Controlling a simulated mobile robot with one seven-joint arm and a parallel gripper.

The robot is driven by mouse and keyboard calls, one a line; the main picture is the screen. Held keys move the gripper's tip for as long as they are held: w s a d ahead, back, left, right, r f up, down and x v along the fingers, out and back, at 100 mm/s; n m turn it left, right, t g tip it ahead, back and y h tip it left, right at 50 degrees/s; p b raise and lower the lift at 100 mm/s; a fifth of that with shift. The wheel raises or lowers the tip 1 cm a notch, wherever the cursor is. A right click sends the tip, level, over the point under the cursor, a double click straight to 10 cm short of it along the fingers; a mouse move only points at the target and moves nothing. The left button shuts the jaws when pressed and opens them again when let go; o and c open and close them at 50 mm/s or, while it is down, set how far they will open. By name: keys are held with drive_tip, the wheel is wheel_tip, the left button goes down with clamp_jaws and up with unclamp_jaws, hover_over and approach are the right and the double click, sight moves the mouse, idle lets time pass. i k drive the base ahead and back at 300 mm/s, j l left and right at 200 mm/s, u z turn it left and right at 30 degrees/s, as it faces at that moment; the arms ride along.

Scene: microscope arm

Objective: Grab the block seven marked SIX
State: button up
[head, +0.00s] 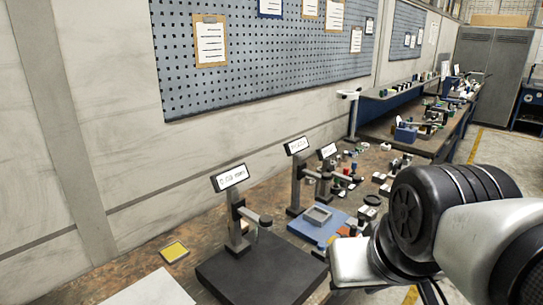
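I cannot make out a block marked SIX; the small items on the workbench (140,262) are too small to read. Several small coloured parts and blocks (350,172) stand on the bench beyond the stands, in white, red, green and black. My arm comes in from the right and covers part of the bench's front side. The fingers of my gripper do not show, so I cannot see whether it holds anything.
A dark-based stand (262,272) with a sign is nearest. A grey tray (318,215) lies on a blue mat (308,231) behind it. A yellow pad (174,252) and white sheet (150,290) lie left. A pegboard (270,55) hangs above; floor is open at right.

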sight(385, 191)
drive_tip(key=i+l+u, duration=0.15)
drive_tip(key=u, duration=0.2)
drive_tip(key=i+l+u, duration=0.1)
drive_tip(key=l+u, duration=0.5)
drive_tip(key=u, duration=0.15)
drive_tip(key=l+u, duration=0.3)
drive_tip(key=l, duration=0.25)
drive_tip(key=l+u, duration=0.25)
drive_tip(key=l, duration=0.3)
drive_tip(key=k+l+u, duration=0.1)
drive_tip(key=l+u, duration=0.2)
drive_tip(key=l, duration=0.85)
drive_tip(key=k+l, duration=0.1)
drive_tip(key=l, duration=1)
drive_tip(key=k+l, duration=0.15)
drive_tip(key=l, duration=0.4)
drive_tip(key=k+l+u, duration=0.1)
drive_tip(key=l, duration=0.5)
drive_tip(key=k+l, duration=0.1)
drive_tip(key=l, duration=0.45)
